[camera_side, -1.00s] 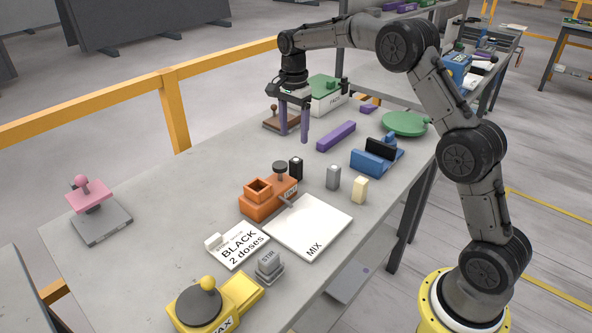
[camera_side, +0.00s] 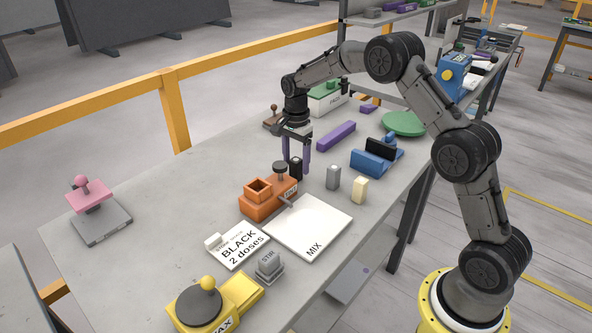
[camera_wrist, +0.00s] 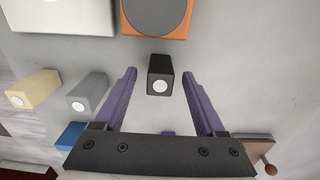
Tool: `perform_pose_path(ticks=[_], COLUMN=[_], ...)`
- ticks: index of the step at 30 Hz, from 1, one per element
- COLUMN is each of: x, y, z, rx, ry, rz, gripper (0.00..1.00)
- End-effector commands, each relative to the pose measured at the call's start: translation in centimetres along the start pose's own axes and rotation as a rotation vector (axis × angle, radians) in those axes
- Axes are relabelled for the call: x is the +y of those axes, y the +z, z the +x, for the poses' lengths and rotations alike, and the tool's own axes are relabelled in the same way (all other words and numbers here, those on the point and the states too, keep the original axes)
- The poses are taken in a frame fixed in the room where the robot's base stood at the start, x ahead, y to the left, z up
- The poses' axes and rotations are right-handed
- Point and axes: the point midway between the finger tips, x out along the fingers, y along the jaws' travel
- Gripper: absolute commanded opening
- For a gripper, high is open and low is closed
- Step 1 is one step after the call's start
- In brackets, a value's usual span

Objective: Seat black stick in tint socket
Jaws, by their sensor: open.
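The black stick (camera_side: 296,169) stands upright on the slab, just behind the orange block. In the wrist view the black stick (camera_wrist: 160,70) shows its dark body and a pale round mark on its end. My gripper (camera_side: 296,171) points down with its purple fingers on either side of the stick. In the wrist view my gripper (camera_wrist: 159,76) is open, with clear gaps between the stick and both fingers. The orange block (camera_side: 262,205) has a square open socket (camera_side: 258,187) at its left and a dark round knob on its right part. Its small label is hard to read.
A grey stick (camera_side: 333,178) and a cream stick (camera_side: 360,190) stand to the right. A white MIX plate (camera_side: 308,228) lies in front of the orange block. A purple bar (camera_side: 336,136) and a blue holder (camera_side: 373,162) lie behind.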

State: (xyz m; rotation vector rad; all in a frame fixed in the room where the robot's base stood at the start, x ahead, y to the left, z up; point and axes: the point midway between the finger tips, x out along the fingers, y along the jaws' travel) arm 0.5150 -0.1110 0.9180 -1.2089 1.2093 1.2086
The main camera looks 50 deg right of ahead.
Motion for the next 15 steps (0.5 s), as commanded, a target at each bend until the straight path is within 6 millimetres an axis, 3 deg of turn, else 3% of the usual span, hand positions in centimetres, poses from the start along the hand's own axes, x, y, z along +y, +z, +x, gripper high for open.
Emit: perform_pose_path(ticks=[3,15], x=[0.00,0.00], y=[0.01,0.00], z=[-0.02,-0.07], rx=[0.000,0.000], ry=[0.000,0.000], rz=[0.000,0.000], gripper=[0.69,0.00])
